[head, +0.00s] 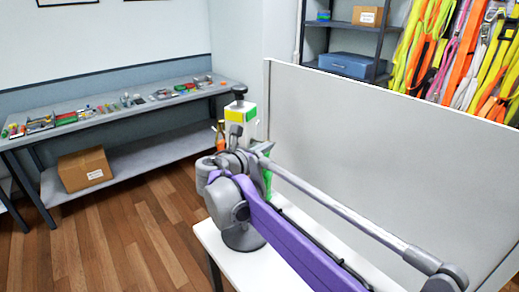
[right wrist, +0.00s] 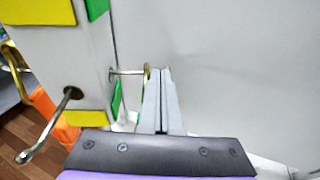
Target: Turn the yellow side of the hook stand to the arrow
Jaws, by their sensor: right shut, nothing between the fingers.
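The hook stand (head: 241,114) is a pale post with a black knob on top, standing beyond my right arm. In the head view, a yellow patch and a green patch show on adjoining sides; its lower part is mostly hidden by my arm. In the right wrist view the stand (right wrist: 62,50) fills the left, with yellow patches on the broad side and green on the narrow side. Metal hooks (right wrist: 50,125) stick out. My right gripper (right wrist: 160,72) is shut and empty, its tips beside the hook on the green side; touching is unclear. I cannot make out the arrow. My left gripper is not in view.
A tall grey panel (head: 370,130) stands right of the stand. A white table (head: 268,266) lies below my arm. Something orange (right wrist: 45,108) hangs left of the stand. A bench (head: 150,102) with small items stands back left; straps (head: 462,50) hang beyond the panel.

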